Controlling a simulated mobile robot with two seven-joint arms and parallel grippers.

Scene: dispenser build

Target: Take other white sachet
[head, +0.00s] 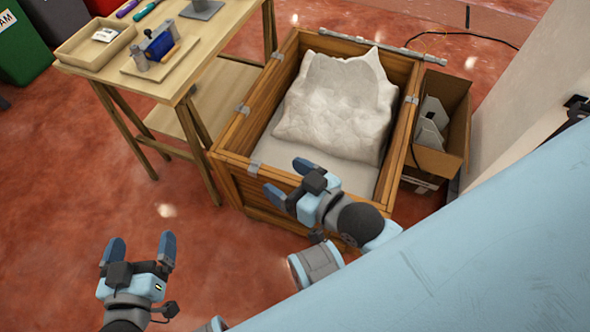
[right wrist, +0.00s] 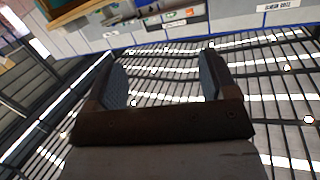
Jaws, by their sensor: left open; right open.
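A small white packet with a dark mark (head: 104,35) lies in a shallow wooden tray (head: 72,50) on the workbench at upper left; it is too small to tell whether it is a sachet. My left gripper (head: 141,243) is open and empty over the red floor, in front of and well apart from the bench. My right gripper (head: 284,178) is open above the front edge of a wooden crate (head: 229,181). In the right wrist view its fingers (right wrist: 164,68) are spread with nothing between them. No sachet shows in that view.
The crate holds a large crumpled whitish bag (head: 335,105). An open cardboard box (head: 440,150) stands right of it. The workbench (head: 190,60) also carries a blue device (head: 158,45) on a board. A bin (head: 22,50) stands at far left. Floor left of the crate is clear.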

